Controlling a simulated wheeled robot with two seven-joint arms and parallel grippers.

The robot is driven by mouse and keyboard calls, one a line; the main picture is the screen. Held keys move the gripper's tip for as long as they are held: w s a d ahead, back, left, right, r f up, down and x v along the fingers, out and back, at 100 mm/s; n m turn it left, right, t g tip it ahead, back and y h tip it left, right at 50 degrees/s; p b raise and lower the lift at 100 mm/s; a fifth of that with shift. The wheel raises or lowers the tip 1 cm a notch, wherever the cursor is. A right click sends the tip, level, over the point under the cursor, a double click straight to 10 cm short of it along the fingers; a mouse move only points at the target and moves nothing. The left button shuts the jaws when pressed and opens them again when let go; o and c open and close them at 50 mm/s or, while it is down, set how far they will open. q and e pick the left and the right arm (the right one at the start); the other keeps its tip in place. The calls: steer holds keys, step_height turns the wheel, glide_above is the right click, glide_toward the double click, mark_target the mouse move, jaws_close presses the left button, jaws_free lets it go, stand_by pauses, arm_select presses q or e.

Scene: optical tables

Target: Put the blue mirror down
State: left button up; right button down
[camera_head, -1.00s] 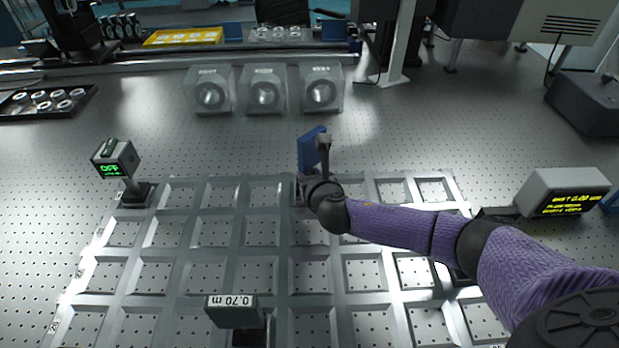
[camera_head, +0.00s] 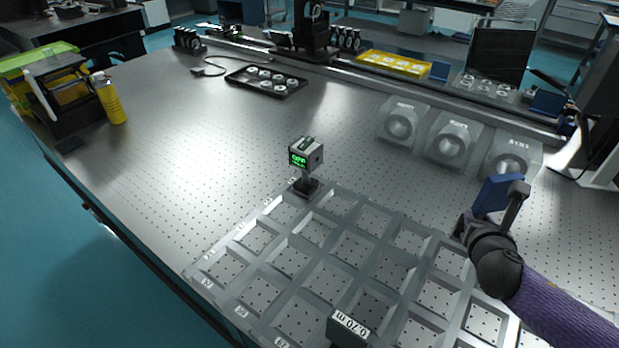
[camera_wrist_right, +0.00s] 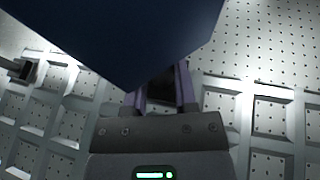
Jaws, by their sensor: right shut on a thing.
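The blue mirror (camera_head: 497,194) is held up at the right of the head view, above the far right part of the grey grid frame (camera_head: 392,262). My right gripper (camera_head: 476,222) is shut on it, though the arm's wrist partly hides the fingers. In the right wrist view the dark blue mirror (camera_wrist_right: 125,35) fills the top, tilted, in front of the gripper fingers (camera_wrist_right: 163,88). The grid cells seen below it look empty. My left gripper is not in view.
A small device with a green display (camera_head: 306,156) stands at the grid's far corner. A block marked 0.70 m (camera_head: 349,328) stands at the near side. Several clear housings (camera_head: 452,140) stand behind the mirror. The table's left part is largely clear.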

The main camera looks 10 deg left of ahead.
steer(key=s+a+r, duration=0.4)
steer(key=s+a, duration=0.1)
steer(key=a, duration=0.6)
steer(key=s+d+r+m+g+h, duration=0.1)
steer(key=s+r+m+h, duration=0.15)
steer(key=s, duration=0.35)
steer(key=s+r+m+h, duration=0.1)
steer(key=s+r+h, duration=0.1)
steer(key=s+r, duration=0.3)
steer(key=w+f+n+t+y, duration=0.1)
steer(key=w+f+n+y, duration=0.5)
steer(key=w, duration=0.5)
steer(key=w+d+f, duration=0.1)
steer(key=d, duration=0.2)
steer(key=w+d+f+m+h, duration=0.1)
steer(key=w+d+f, duration=0.1)
steer(key=d, duration=0.1)
steer(key=w+d+f+m, duration=0.1)
steer(key=w+d+f, duration=0.1)
steer(key=d, duration=0.2)
steer(key=shift+f+m+h, duration=0.2)
steer(key=shift+m+h, duration=0.05)
